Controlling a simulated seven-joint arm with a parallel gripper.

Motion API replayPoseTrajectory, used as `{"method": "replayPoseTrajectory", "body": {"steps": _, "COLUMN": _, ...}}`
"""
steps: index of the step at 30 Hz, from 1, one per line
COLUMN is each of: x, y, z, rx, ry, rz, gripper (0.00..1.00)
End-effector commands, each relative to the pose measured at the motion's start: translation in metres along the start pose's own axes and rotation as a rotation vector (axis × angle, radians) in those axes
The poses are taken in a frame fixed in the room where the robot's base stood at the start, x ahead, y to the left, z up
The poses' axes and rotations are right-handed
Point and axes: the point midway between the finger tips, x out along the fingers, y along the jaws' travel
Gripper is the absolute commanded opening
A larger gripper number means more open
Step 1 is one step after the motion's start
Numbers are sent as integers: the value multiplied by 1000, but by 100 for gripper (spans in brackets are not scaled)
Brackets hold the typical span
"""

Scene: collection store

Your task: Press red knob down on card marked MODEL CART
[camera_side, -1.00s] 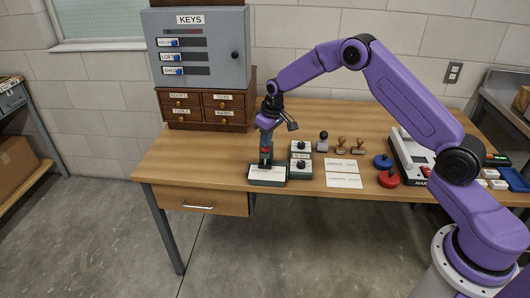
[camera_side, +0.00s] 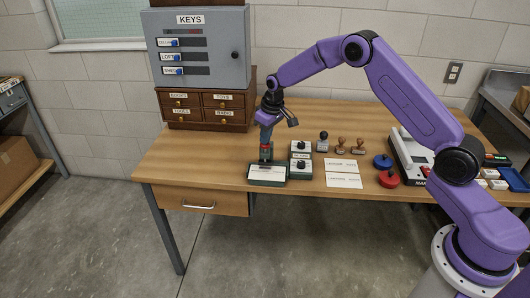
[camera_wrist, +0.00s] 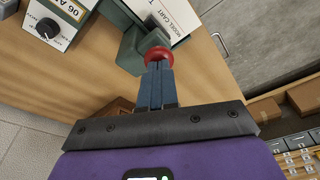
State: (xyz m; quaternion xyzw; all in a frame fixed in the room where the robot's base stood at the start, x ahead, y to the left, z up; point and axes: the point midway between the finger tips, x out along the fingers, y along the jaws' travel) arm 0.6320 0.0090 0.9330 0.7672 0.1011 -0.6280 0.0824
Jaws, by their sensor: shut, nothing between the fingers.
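A dark green press (camera_side: 266,182) stands near the front edge of the table, with a red knob (camera_wrist: 158,54) on its top. The knob also shows small in the side view (camera_side: 265,147). A white card (camera_wrist: 172,14) marked MODEL CART lies in the press, its far part running out of the wrist view. It is the pale strip on the press in the side view (camera_side: 266,173). My gripper (camera_wrist: 157,68) is shut and empty. Its fingertips are right at the knob, overlapping its edge in the wrist view; I cannot tell whether they touch it.
Stamps (camera_side: 341,146), white cards (camera_side: 343,180) and ink pads (camera_side: 388,179) lie further right. The tabletop to the left (camera_side: 200,160) is clear.

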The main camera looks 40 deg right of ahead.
Motion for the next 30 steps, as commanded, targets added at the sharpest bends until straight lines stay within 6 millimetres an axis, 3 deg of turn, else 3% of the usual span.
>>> {"method": "replayPoseTrajectory", "body": {"steps": 22, "x": -52, "y": 0, "z": -11, "rx": -1, "ry": 3, "rz": 1, "gripper": 0}}
{"method": "replayPoseTrajectory", "body": {"steps": 30, "x": -60, "y": 0, "z": -12, "rx": 0, "ry": 1, "rz": 1, "gripper": 0}}
